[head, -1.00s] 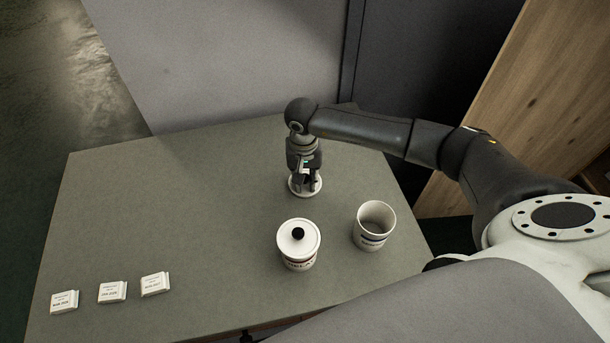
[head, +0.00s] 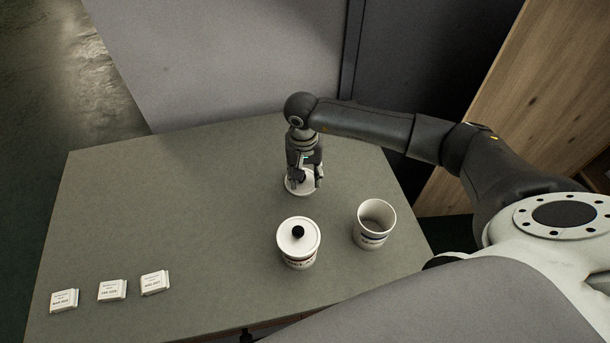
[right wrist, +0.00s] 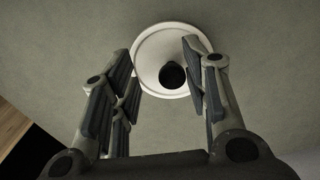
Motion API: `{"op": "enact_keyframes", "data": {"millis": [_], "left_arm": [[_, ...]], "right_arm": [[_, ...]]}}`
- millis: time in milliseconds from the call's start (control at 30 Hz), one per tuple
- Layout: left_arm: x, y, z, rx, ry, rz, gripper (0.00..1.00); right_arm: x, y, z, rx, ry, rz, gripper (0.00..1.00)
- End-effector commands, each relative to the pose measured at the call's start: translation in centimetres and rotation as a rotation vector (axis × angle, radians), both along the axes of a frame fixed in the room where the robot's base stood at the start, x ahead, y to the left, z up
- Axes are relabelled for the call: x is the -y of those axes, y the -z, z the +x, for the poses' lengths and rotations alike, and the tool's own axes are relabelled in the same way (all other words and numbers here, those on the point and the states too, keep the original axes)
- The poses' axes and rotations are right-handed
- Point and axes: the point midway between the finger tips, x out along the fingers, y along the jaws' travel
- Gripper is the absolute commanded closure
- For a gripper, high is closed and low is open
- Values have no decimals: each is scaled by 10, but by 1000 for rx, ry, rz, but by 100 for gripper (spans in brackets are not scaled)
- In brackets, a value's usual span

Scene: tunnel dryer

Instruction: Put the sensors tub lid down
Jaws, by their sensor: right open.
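The white round lid (head: 291,187) lies flat on the table behind the two tubs. In the right wrist view the lid (right wrist: 148,58) shows its black knob (right wrist: 172,75) between and beyond my fingertips. My right gripper (head: 306,180) is open just above the lid, and its fingers (right wrist: 163,62) stand apart from the knob. An open white tub (head: 374,221) with a blue band stands at the right, empty as far as I see. Another white tub (head: 299,257) has a lid with a black knob on it. My left gripper is not in view.
Several small white labelled packets, three in a row, lie at the front left, one of them here (head: 113,290). The grey-green table (head: 180,220) is clear at the left and middle. A grey panel (head: 230,60) stands behind it.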

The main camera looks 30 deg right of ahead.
Motion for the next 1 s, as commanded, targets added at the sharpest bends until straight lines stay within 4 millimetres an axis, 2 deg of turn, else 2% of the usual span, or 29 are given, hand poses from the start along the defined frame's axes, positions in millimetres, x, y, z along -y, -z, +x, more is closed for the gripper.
{"op": "enact_keyframes", "data": {"millis": [300, 500, 700, 1000], "left_arm": [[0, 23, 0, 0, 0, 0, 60], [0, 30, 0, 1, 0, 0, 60], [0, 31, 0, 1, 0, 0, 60], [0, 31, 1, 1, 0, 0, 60]], "right_arm": [[-1, -68, 3, 10, 0, 0, 58], [-2, -100, 2, 7, 1, 0, 58], [-2, -111, 1, 4, 1, 1, 58], [-2, -112, 1, 3, 1, 0, 58]]}}
